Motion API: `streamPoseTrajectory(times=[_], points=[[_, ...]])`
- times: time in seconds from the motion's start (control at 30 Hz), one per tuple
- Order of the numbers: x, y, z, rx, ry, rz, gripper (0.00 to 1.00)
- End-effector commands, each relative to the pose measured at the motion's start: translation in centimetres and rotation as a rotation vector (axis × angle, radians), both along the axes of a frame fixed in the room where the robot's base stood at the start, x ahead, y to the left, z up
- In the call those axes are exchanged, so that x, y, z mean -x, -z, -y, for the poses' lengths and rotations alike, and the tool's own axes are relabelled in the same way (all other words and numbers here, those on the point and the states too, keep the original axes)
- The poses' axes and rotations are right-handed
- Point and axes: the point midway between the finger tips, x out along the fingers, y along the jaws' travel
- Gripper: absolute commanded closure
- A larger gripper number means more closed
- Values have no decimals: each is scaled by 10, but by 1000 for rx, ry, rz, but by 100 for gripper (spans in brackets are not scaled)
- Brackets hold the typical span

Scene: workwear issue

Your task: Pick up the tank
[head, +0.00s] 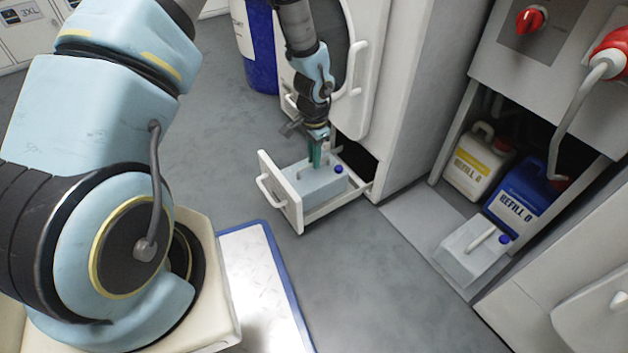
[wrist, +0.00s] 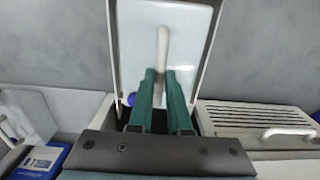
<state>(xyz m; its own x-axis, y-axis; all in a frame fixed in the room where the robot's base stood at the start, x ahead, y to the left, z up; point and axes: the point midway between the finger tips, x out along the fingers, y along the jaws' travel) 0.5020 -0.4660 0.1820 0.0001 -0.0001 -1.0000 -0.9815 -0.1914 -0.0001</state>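A pale translucent tank (head: 322,184) with a blue cap (head: 338,169) sits in the pulled-out drawer (head: 291,203). In the wrist view the tank (wrist: 194,42) lies below my gripper, with its white bar handle (wrist: 162,45) running toward my fingertips. My gripper (head: 316,164) points down over the tank, its green fingers at the handle. In the wrist view the fingers (wrist: 161,74) stand apart, with the handle's near part between their tips. I cannot tell whether they press on it.
A second similar tank (head: 468,258) lies at the right before a yellow-labelled refill canister (head: 479,163) and a blue one (head: 524,194). The white cabinet (head: 412,110) stands behind the drawer. A blue drum (head: 257,55) is at the back. Grey floor before the drawer is clear.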

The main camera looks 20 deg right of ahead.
Motion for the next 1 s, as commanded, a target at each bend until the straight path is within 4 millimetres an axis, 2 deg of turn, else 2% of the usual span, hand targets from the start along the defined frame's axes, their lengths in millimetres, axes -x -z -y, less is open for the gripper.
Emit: streamPoseTrajectory(times=[0.03,0.1,1.0], points=[[0,0,0,0,0,0,93],[0,0,0,0,0,0,100],[0,0,0,0,0,0,100]])
